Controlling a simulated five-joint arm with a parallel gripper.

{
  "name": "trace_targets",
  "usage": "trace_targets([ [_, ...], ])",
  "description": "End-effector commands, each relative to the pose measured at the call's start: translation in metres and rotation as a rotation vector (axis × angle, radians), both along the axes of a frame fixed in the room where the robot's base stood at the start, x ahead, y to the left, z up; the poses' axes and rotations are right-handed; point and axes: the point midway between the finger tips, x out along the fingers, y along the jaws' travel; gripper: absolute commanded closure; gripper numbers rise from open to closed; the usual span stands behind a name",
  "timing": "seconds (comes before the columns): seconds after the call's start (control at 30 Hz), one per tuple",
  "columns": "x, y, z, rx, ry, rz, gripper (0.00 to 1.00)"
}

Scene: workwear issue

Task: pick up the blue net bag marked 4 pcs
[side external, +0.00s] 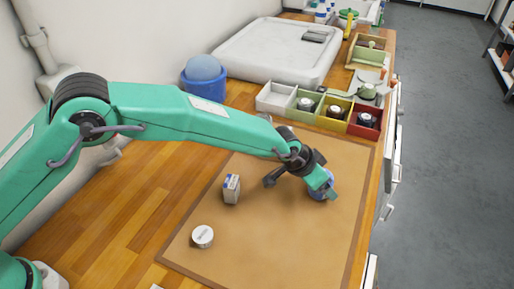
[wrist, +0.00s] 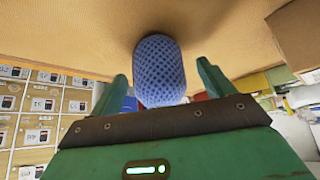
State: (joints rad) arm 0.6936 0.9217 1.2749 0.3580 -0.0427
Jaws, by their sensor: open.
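The blue net bag (wrist: 160,70) is a rounded bundle with a mesh surface, standing out from the brown mat in the wrist view. Its marking cannot be read. My gripper (wrist: 162,88) is open, with one finger on each side of the bag and a visible gap on both sides in the picture. In the side external view the bag (side external: 316,195) shows only in part, behind and below my gripper (side external: 322,186), on the right part of the mat. I cannot tell whether the fingers touch it.
The brown mat (side external: 270,245) also carries a small white-and-blue box (side external: 231,189) and a round white-topped tin (side external: 203,236). Open bins, white (side external: 272,98), green, yellow and red, line its far edge. A blue tub (side external: 203,82) stands far left. The mat's front right is clear.

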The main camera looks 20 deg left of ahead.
Motion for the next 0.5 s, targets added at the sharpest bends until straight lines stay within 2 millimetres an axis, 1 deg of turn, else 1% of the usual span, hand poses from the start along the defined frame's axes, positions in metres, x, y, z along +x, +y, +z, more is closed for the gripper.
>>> trace_targets([
  [0.1,0.004,-0.004,-0.009,0.001,0.001,0.0,0.19],
  [0.23,0.007,-0.006,-0.014,0.0,0.0,0.0,0.19],
  [0.5,0.008,-0.006,-0.015,0.0,0.0,0.0,0.19],
])
